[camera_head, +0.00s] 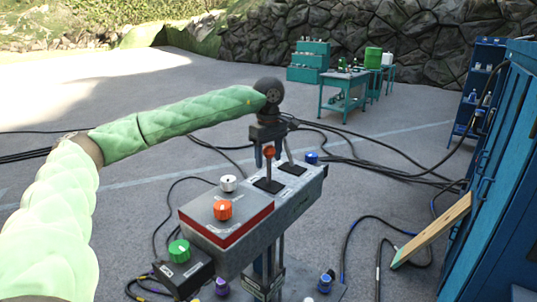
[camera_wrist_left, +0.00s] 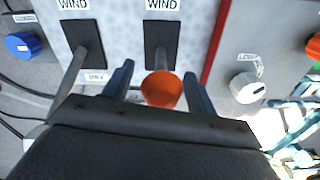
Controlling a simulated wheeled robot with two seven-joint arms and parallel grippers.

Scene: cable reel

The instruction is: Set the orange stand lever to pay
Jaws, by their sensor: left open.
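The orange stand lever's round knob (camera_head: 269,151) stands upright on its shaft above a black slot plate on the grey control box (camera_head: 308,196). My left gripper (camera_head: 268,160) is above the box, pointing down, with its fingers on either side of the knob. In the left wrist view the orange knob (camera_wrist_left: 162,90) sits between the two open fingers (camera_wrist_left: 159,70). I cannot tell whether either finger touches it. The lever's black plate (camera_wrist_left: 162,44) has a WIND label (camera_wrist_left: 162,5) at its top edge. Its lower label is hidden. My right gripper is out of view.
A second, grey lever (camera_wrist_left: 70,72) stands close beside the left finger. A white knob (camera_head: 228,183), an orange knob (camera_head: 223,209) and a green knob (camera_head: 179,251) sit on nearby boxes. Black cables (camera_head: 360,165) cross the ground. A blue cabinet (camera_head: 500,190) stands at right.

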